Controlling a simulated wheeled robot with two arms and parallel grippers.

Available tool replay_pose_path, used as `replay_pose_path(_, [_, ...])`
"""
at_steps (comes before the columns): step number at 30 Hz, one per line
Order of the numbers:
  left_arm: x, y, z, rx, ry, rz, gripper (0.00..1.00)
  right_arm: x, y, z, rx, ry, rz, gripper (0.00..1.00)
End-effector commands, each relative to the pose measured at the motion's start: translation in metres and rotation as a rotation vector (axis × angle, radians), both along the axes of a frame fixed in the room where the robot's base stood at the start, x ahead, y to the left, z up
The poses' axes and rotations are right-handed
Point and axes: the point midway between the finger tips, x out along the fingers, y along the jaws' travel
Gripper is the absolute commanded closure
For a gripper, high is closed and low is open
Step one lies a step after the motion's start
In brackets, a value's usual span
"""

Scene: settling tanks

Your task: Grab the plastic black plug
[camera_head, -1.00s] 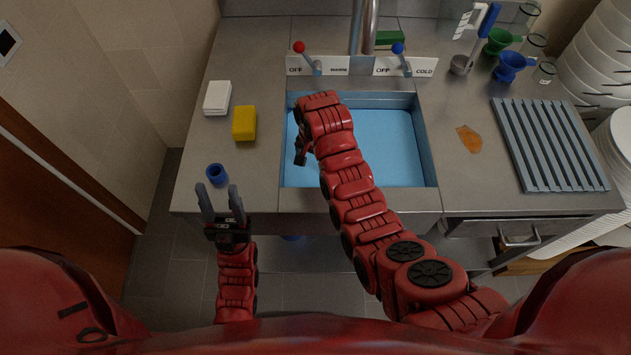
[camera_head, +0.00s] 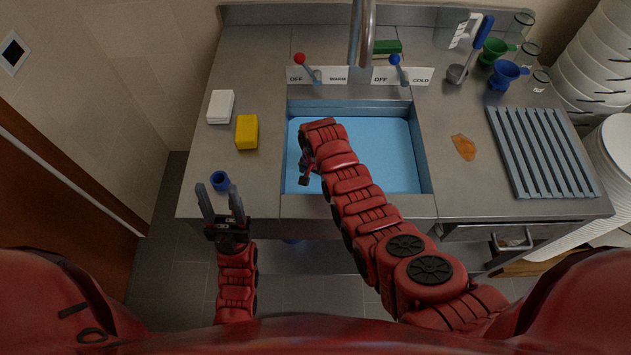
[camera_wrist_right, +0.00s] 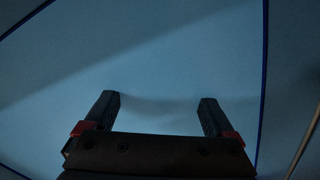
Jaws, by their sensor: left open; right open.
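My right gripper (camera_wrist_right: 160,98) is open and empty, pointing down at the basin. In the head view my right forearm reaches over the sink and hides part of its floor; only a small dark part of that gripper (camera_head: 305,178) shows at its left side. My left gripper (camera_head: 219,192) is open and empty at the counter's front left edge, near a small blue ring-shaped piece (camera_head: 220,181).
A yellow sponge (camera_head: 247,132) and a white block (camera_head: 220,106) lie left of the sink. The faucet (camera_head: 362,35) and two tap levers stand behind it. A grey drain rack (camera_head: 542,152), an orange-brown patch (camera_head: 464,147), funnels and stacked white dishes are on the right.

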Motion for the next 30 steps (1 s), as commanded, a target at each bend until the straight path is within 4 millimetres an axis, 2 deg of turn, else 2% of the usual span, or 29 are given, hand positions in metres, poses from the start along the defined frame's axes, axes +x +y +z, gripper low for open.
replay_pose_path(2, [0.0000, 0.0000, -0.0002, 0.000, 0.000, 0.000, 0.50, 0.0002, 0.0001, 0.0001, 0.000, 0.000, 0.000, 0.11])
replay_pose_path(3, [0.0000, 0.0000, -0.0001, 0.000, 0.000, 0.000, 0.50, 0.0002, 0.0002, 0.0002, 0.001, 0.000, 0.000, 0.15])
replay_pose_path(17, [0.0000, 0.0000, -0.0001, 0.000, 0.000, 0.000, 0.50, 0.0006, 0.0003, 0.0006, 0.000, -0.001, 0.000, 0.98])
replay_pose_path(18, [0.0000, 0.0000, -0.0001, 0.000, 0.000, 0.000, 0.50, 0.0006, 0.0004, 0.0006, 0.000, -0.001, 0.000, 1.00])
replay_pose_path(30, [0.0000, 0.0000, -0.0023, 0.000, 0.000, 0.000, 0.50, 0.0025, 0.0010, 0.0051, 0.002, -0.007, 0.000, 1.00])
